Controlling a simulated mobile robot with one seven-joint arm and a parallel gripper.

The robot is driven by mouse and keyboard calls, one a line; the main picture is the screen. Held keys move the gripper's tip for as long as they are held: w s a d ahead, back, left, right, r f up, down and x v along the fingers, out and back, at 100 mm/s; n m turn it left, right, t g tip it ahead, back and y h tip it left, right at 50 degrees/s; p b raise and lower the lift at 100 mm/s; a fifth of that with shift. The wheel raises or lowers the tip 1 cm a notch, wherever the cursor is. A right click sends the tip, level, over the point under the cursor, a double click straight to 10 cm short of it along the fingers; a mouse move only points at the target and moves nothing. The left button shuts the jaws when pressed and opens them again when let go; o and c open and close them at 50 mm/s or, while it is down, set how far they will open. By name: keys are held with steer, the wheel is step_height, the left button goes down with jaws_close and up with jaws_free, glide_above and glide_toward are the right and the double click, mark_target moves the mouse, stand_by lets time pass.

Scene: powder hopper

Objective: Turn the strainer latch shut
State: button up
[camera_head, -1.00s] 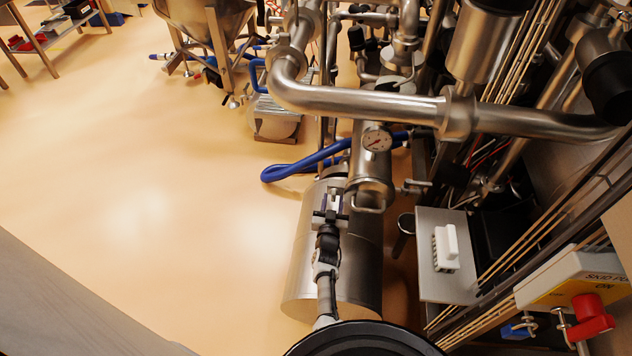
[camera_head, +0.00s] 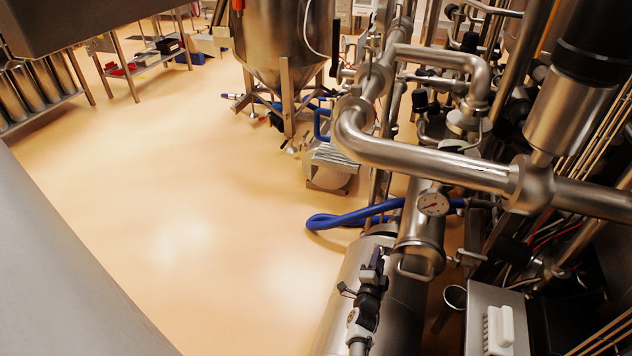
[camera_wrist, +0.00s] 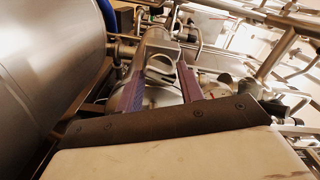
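The strainer seems to be the steel cylinder (camera_head: 424,226) below the pressure gauge in the head view. A bent metal loop (camera_head: 412,272), perhaps its latch, is at its near lower end. In the wrist view a rounded steel body (camera_wrist: 160,42) with a loop (camera_wrist: 160,72) shows between the fingers. Whether the fingers touch the loop cannot be told.
The steel drum (camera_wrist: 50,65) fills the left of the wrist view, close beside my gripper. A thick pipe (camera_head: 430,162) crosses above the strainer. A blue hose (camera_head: 350,217) lies behind it. The floor at left is clear.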

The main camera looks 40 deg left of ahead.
steer(key=s+d+m+p, duration=0.2)
steer(key=s, duration=0.5)
steer(key=s+d+m+p, duration=0.1)
steer(key=s+d+m, duration=0.15)
steer(key=s, duration=0.45)
steer(key=w+a+r+n+t+y+b, duration=0.1)
steer(key=w+a+r+n+y, duration=0.1)
steer(key=a+r, duration=0.5)
steer(key=w+a+r+n+t+y+b, duration=0.1)
steer(key=w+a+r+n+y, duration=0.3)
steer(key=r, duration=0.6)
steer(key=s+a+r+n+y+b, duration=0.1)
steer(key=a+r, duration=0.3)
steer(key=r, duration=0.5)
steer(key=s+a+r+n+y+b, duration=0.1)
steer(key=s+a+r+n+y, duration=0.2)
steer(key=r, duration=0.6)
steer(key=shift+s+a+n+t, duration=0.35)
steer(key=shift+s+n+t, duration=0.05)
steer(key=shift+s+n, duration=0.1)
steer(key=shift+r, duration=0.1)
